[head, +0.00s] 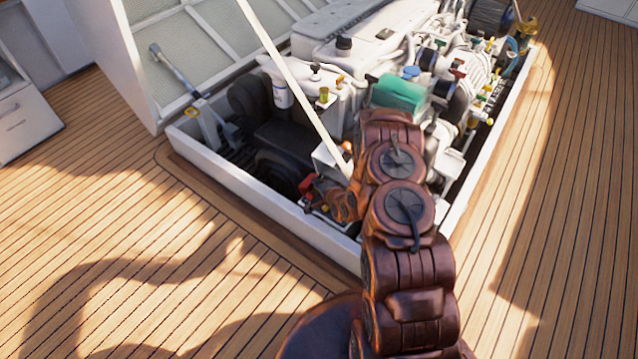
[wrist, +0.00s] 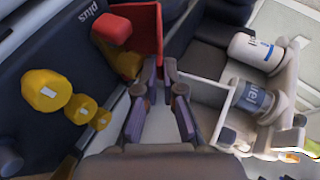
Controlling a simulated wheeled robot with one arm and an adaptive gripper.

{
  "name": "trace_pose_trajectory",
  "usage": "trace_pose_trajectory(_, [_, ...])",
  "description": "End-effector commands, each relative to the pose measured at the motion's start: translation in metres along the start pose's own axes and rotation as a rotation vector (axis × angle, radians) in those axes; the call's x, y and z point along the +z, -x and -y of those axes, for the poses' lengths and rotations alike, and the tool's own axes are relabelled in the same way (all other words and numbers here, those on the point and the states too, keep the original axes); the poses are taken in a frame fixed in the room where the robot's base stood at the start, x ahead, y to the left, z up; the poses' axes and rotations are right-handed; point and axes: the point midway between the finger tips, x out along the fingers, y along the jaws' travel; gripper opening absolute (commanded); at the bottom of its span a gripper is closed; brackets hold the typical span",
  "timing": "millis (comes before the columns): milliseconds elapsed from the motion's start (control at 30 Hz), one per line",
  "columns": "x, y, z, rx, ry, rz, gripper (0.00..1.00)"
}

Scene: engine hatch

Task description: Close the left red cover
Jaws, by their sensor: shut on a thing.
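A red cover (wrist: 146,28) stands raised in the wrist view, beside a dark battery case (wrist: 65,40) marked "plus". Its right edge lies between the fingertips of my gripper (wrist: 161,70), which is shut on it. A rounded red part (wrist: 110,29) juts out at its left, and a yellow part sits behind it. In the head view the red cover (head: 306,185) is small, at the near corner of the engine hatch, just left of my gripper (head: 322,192). My arm hides part of that area. I see only one red cover clearly.
Yellow round caps (wrist: 46,90) lie left of my gripper. A white bracket with bottles (wrist: 253,98) is close on the right. The white hatch rim (head: 240,185) surrounds the engine, and a pale strut (head: 290,70) crosses above the hatch. The wooden deck (head: 100,210) is clear.

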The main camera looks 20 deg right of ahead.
Motion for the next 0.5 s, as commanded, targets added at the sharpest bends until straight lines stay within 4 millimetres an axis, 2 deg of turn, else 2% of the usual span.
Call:
trace_pose_trajectory(67, [0.0007,0.0,-0.0003,0.001,0.001,0.002,0.0])
trace_pose_trajectory(100, [0.0006,0.0,-0.0003,0.001,0.001,0.002,0.09])
trace_pose_trajectory(333, [-0.0002,0.0001,-0.0004,0.001,0.0,0.0,0.32])
trace_pose_trajectory(500, [-0.0005,0.0001,-0.0003,0.001,0.0,0.0,0.32])
